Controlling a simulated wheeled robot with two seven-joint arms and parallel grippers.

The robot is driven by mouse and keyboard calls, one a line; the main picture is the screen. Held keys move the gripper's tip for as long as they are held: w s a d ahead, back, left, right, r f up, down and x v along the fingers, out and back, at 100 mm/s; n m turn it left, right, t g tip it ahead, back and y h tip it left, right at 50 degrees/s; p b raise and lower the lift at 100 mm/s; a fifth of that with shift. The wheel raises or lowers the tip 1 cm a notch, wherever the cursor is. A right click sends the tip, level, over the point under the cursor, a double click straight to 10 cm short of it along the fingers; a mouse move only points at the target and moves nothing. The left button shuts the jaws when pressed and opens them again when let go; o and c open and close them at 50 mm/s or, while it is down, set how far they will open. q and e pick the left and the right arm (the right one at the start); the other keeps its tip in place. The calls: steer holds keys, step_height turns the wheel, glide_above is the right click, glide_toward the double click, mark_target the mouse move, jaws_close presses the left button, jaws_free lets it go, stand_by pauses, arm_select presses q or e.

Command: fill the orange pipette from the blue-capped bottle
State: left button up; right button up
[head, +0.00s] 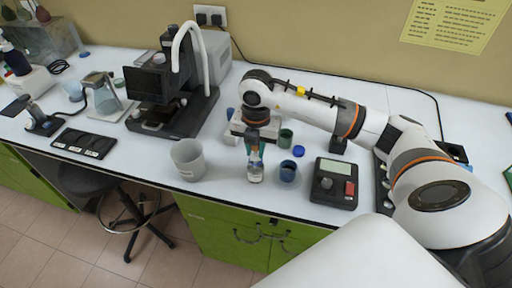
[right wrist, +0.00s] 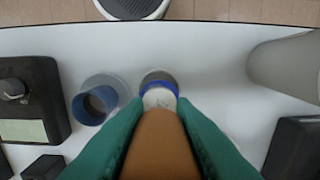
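My right gripper (head: 255,151) points down near the table's front edge. Its green fingers, also in the right wrist view (right wrist: 160,140), are shut on the orange pipette (right wrist: 157,146). A small clear bottle (head: 255,174) stands upright directly below the gripper. In the right wrist view the bottle (right wrist: 159,77) shows a blue ring around its top, and the pipette's lower end lines up with it. I cannot tell how deep the tip sits, or whether the pipette holds liquid. A flat blue disc (head: 299,151), perhaps a cap, lies to the right. My left gripper is out of view.
A grey cup (head: 188,158) is at left, and a dark meter (head: 334,184) at right. A microscope-like device (head: 172,100) stands behind left.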

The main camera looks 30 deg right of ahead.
steer(key=shift+w+r+p, duration=0.1)
steer(key=shift+r+p, duration=0.45)
steer(key=shift+p, duration=0.35)
steer(key=shift+r+p, duration=0.5)
steer(key=shift+r, duration=0.45)
steer(key=shift+r+p, duration=2.05)
steer(key=shift+r, duration=1)
steer(key=shift+d+f, duration=0.1)
